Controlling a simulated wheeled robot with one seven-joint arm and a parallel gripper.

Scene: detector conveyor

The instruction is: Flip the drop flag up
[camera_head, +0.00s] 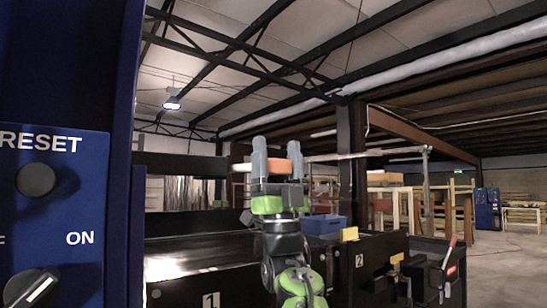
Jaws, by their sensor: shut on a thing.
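My gripper (277,160) is raised in the middle of the view, its two grey fingers pointing up. I cannot tell for sure which of these is the drop flag. My gripper is apart from all of them.
A blue panel (60,200) with a RESET button (36,180) and a rotary switch (32,287) fills the left edge. The dark conveyor (190,262) lies low behind my arm. A blue bin (323,224) stands behind. Open floor (510,270) shows at far right.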

